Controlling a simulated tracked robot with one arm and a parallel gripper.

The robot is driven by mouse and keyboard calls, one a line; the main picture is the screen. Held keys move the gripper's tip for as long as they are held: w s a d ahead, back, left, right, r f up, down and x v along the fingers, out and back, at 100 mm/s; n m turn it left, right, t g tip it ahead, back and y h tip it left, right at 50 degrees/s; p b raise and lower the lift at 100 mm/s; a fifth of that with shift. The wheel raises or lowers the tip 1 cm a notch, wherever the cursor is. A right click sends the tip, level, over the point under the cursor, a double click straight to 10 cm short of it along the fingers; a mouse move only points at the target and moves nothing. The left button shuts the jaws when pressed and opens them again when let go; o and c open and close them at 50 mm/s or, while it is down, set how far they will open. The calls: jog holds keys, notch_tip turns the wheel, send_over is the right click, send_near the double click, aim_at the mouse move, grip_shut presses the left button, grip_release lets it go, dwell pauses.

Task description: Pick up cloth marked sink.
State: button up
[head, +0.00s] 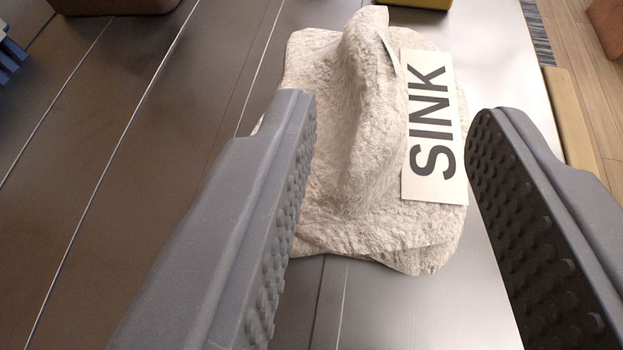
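A beige, rough-textured cloth (335,180) lies on the dark plank surface in the middle of the head view, with a raised fold along its length. A white label (433,125) reading SINK lies on its right part. My gripper (385,125) is open, with one grey studded finger to the left and one to the right of the cloth. The left finger overlaps the cloth's left edge in the picture and hides part of it. The right finger is beside the cloth's right edge. Nothing is held between the fingers, and I cannot tell their exact height above the cloth.
A brown object (115,5) and a yellow object (418,3) stand at the top edge, and a blue object (10,55) at the far left. A tan block (570,120) and wooden floor (580,60) show at right.

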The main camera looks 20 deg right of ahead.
aim_at(374, 99)
jog(key=b+x, duration=0.1)
jog(key=x, duration=0.6)
jog(key=shift+w+a+f, duration=0.15)
jog(key=shift+w+f, duration=0.05)
grip_shut()
